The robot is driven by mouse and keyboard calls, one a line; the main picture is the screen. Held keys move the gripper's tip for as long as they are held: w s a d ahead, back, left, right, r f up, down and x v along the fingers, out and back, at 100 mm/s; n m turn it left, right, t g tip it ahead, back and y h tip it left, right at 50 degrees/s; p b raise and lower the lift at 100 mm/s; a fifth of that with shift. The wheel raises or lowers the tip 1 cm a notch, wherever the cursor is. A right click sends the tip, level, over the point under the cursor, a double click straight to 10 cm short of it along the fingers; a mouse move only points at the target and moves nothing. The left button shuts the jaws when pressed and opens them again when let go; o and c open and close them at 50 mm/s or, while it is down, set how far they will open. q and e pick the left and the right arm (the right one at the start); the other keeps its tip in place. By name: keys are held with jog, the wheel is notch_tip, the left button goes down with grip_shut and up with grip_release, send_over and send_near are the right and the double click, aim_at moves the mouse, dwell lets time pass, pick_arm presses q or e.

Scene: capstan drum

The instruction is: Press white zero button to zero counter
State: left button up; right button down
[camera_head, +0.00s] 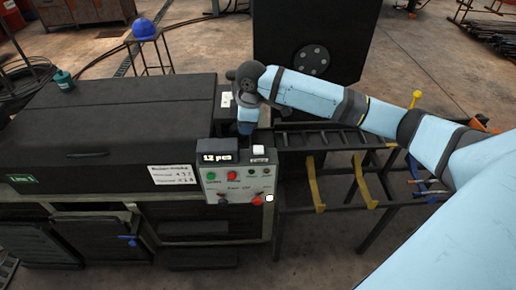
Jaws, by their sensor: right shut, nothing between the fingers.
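The counter (217,158) is a black display reading "12 pcs" on top of the grey control panel (238,196). A white button-like block (259,150) sits on a dark base just right of the counter. My right gripper (246,131) comes in from the right on a light blue arm and points down. It is shut and empty, above and slightly left of the white block, seemingly apart from it; the exact height gap is hard to judge. A smaller white piece (269,198) shows at the panel's lower right. My left gripper is not in view.
The panel also carries a green button (211,177), a red button (232,176) and a red knob (257,199). A black machine cover (110,120) fills the left. A dark rack with yellow strips (318,185) stands right. A blue helmet (143,28) rests on a stool behind.

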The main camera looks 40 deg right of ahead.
notch_tip(320, 180, up, 5)
jog(key=g+h, duration=0.1)
send_over(258, 148)
jog(key=shift+s+f, duration=0.1)
jog(key=shift+f, duration=0.1)
jog(key=shift+f, duration=0.1)
notch_tip(258, 148, down, 14)
jog(key=shift+r+b, duration=0.1)
jog(key=shift+b, duration=0.25)
